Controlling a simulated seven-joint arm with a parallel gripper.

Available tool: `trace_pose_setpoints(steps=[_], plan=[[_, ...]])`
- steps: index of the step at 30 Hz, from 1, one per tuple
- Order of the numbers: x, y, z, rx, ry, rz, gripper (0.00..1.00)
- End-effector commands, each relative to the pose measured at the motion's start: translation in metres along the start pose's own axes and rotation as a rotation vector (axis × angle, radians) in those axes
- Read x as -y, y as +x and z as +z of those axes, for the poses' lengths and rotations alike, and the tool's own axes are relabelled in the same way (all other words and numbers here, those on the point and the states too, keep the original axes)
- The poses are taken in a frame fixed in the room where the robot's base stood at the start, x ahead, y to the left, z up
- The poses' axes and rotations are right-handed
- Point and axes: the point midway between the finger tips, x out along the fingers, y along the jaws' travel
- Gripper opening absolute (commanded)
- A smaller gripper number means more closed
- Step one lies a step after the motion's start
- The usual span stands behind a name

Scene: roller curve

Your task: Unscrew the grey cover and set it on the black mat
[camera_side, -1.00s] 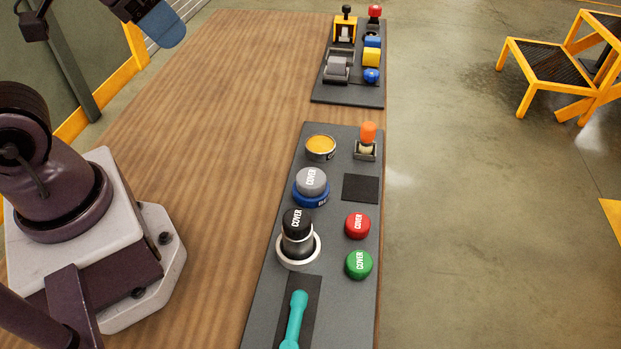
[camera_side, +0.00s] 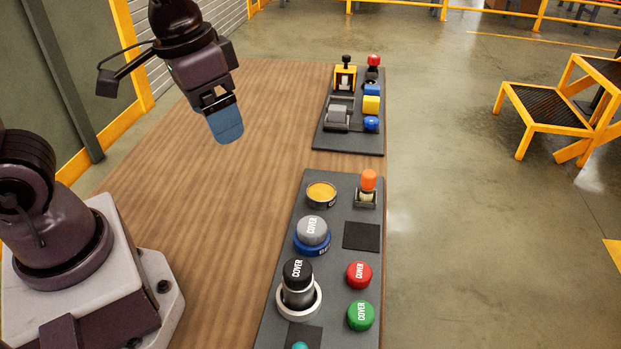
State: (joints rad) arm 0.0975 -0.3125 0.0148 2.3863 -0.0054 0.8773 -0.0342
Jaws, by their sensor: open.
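The grey cover (camera_side: 313,231) is round, marked COVER, and sits on a blue base (camera_side: 312,250) on the grey board. The black mat (camera_side: 362,236) is a bare dark square on the same board, just right of the grey cover. My gripper (camera_side: 226,124) is open, with blue fingertips pointing down. It is in the air up and left of the grey cover, well apart from it. The fingers overlap in this view, so the gap between them is hidden.
Around the mat are an orange-topped part (camera_side: 368,181), a yellow-topped round part (camera_side: 321,193), a black cover (camera_side: 298,271), a red cover (camera_side: 359,274) and a green cover (camera_side: 361,316). A second board (camera_side: 350,143) with several controls lies farther back. The wooden tabletop (camera_side: 230,210) left of the boards is clear.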

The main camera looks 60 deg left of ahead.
Motion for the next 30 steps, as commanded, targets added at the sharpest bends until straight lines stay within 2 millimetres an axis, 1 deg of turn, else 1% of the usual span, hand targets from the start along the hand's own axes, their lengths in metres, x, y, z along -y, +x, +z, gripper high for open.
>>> trace_pose_setpoints(steps=[1, 5, 9, 12, 15, 17, 18, 19, 22, 25, 29, 30], plan=[[-0.004, 0.016, -0.009, 0.053, -0.009, 0.001, 0.85], [-0.014, 0.053, -0.030, 0.147, -0.058, -0.007, 0.85], [-0.025, 0.100, -0.050, 0.225, -0.138, -0.029, 0.85], [-0.031, 0.130, -0.062, 0.254, -0.205, -0.048, 0.85], [-0.035, 0.152, -0.073, 0.254, -0.279, -0.062, 0.85], [-0.036, 0.159, -0.085, 0.230, -0.341, -0.064, 0.85], [-0.037, 0.155, -0.094, 0.200, -0.379, -0.058, 0.85], [-0.037, 0.154, -0.097, 0.188, -0.400, -0.055, 0.85], [-0.037, 0.157, -0.096, 0.182, -0.437, -0.057, 0.85], [-0.037, 0.165, -0.094, 0.186, -0.442, -0.059, 0.85], [-0.036, 0.185, -0.089, 0.188, -0.440, -0.059, 0.85], [-0.036, 0.193, -0.088, 0.189, -0.440, -0.059, 0.85]])
